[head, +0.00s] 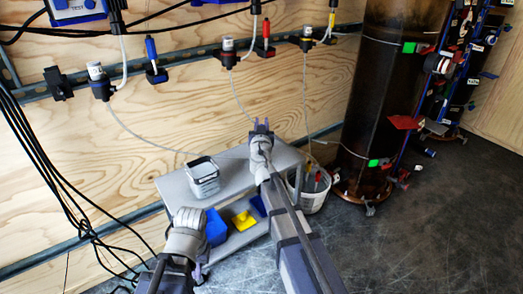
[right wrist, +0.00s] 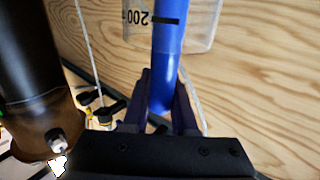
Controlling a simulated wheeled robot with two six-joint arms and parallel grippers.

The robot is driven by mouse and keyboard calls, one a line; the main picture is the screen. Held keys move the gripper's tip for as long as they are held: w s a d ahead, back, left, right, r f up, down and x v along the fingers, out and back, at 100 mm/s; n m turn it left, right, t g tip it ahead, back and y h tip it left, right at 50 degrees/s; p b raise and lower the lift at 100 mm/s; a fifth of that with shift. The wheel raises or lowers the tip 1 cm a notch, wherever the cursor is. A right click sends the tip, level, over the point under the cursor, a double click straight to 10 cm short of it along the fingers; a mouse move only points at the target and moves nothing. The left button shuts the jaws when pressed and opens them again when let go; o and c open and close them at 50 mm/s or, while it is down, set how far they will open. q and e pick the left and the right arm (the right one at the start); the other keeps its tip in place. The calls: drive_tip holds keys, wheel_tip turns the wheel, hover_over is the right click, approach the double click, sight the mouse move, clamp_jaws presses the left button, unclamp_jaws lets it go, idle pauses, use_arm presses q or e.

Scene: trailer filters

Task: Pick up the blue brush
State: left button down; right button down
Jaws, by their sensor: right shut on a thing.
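My right gripper (head: 262,124) is raised in front of the wooden wall, above the right end of the grey shelf unit. In the right wrist view its fingers (right wrist: 168,105) are shut on a smooth blue cylinder (right wrist: 166,65), which looks like the blue brush's handle. Its far end runs out of view at the top, so I see no bristles. The head view hardly shows it at the gripper. My left gripper (head: 188,215) is lower left, in front of the shelf unit; its finger gap is unclear. A separate blue-handled tool (head: 151,48) stands in a wall holder.
The grey shelf unit (head: 235,175) carries a white tub (head: 203,178), with blue and yellow (head: 244,220) bins below. A white bucket (head: 313,190) stands beside it. A large dark cylinder (head: 390,90) is at right. A clear graduated container (right wrist: 190,25) is close behind the blue handle.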

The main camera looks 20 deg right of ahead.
drive_tip(key=shift+r, duration=0.15)
idle(0.4)
wheel_tip(320, 180, up, 18)
drive_tip(key=p, duration=1.8)
drive_tip(key=shift+a, duration=0.15)
idle(0.3)
